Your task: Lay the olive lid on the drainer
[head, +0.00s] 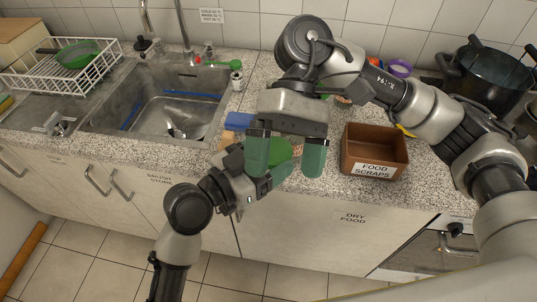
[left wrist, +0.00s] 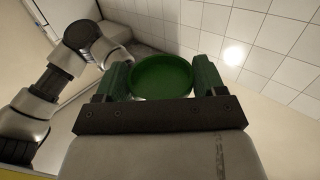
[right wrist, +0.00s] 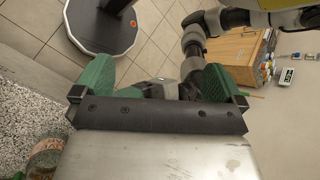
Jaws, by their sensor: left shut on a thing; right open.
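The olive lid, a round green disc (left wrist: 161,78), is held between the fingers of my left gripper (left wrist: 163,68). In the head view the lid (head: 282,151) shows over the counter's front edge, partly hidden behind my right gripper (head: 286,166). My right gripper is open, with its green fingers apart and pointing down; nothing is between them in the right wrist view (right wrist: 156,74). The drainer is a white wire rack (head: 100,70) at the far left, beyond the sink. A green pan-like thing (head: 78,53) with a dark handle lies in it.
The steel sink (head: 150,100) with its tap lies between the drainer and my grippers. A brown food scraps box (head: 375,160) stands right of them on the speckled counter. A dark pot (head: 485,80) is at the far right. A blue thing (head: 238,119) lies near the sink.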

